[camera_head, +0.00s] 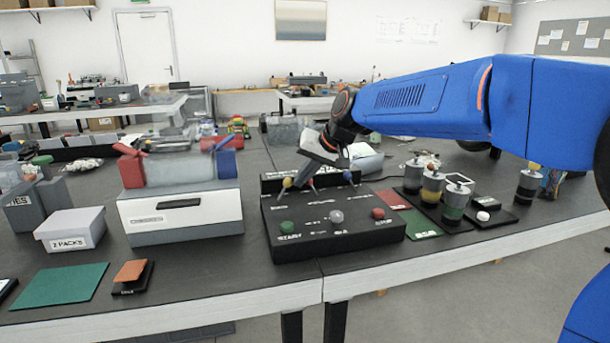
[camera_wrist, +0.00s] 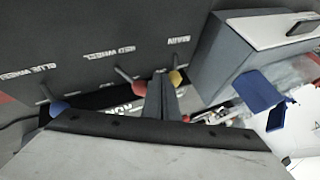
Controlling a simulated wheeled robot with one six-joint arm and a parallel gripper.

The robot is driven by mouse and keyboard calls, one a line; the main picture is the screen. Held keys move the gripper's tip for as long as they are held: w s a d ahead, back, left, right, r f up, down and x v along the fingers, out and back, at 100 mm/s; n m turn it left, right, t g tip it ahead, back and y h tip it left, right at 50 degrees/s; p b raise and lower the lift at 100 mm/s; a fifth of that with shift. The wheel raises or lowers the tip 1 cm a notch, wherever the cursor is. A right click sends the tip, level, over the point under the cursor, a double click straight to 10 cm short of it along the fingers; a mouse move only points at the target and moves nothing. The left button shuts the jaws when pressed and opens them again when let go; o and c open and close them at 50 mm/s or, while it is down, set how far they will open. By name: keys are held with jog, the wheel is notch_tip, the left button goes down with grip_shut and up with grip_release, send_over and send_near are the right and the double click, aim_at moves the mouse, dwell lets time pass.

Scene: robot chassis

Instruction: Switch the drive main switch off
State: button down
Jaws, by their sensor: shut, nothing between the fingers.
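The black control console (camera_head: 330,232) stands on the table in front of me. Along its back are three levers with a yellow knob (camera_head: 287,182), a red knob (camera_head: 311,183) and a blue knob (camera_head: 347,175). In the wrist view the yellow knob (camera_wrist: 175,77) is on the lever by the MAIN label, and the red knob (camera_wrist: 138,87) and blue knob (camera_wrist: 57,108) are by RED WHEEL and BLUE WHEEL. My gripper (camera_head: 303,180) is shut and empty, low between the yellow and red levers. Its fingers (camera_wrist: 162,92) partly hide the yellow lever; contact cannot be told.
The console's front has green (camera_head: 287,227), grey (camera_head: 336,216) and red (camera_head: 378,213) buttons. A white-grey box unit (camera_head: 180,215) with red and blue parts stands left. Jars (camera_head: 432,188) on dark mats stand right. Bare table lies before the console.

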aim_at(290, 180)
jog(key=shift+a+r, duration=0.1)
dwell(0.3)
jog(key=shift+s+a+r+n+t+h, duration=0.15)
jog(key=shift+s+a+r+n+h, duration=0.15)
jog(key=shift+a+h, duration=0.35)
jog(key=shift+s+a+r+n+t+h, duration=0.1)
jog(key=shift+a+r+n+t+h, duration=0.1)
jog(key=shift+a+r+h, duration=0.4)
jog(key=a+h, duration=0.1)
jog(key=h, duration=0.1)
jog(key=a+n+t+h, duration=0.1)
jog(key=shift+s+a+r+h, duration=0.25)
jog(key=shift+s+a+h, duration=0.1)
jog(key=shift+s, duration=0.05)
jog(key=shift+r, duration=0.15)
jog(key=shift+r, duration=0.65)
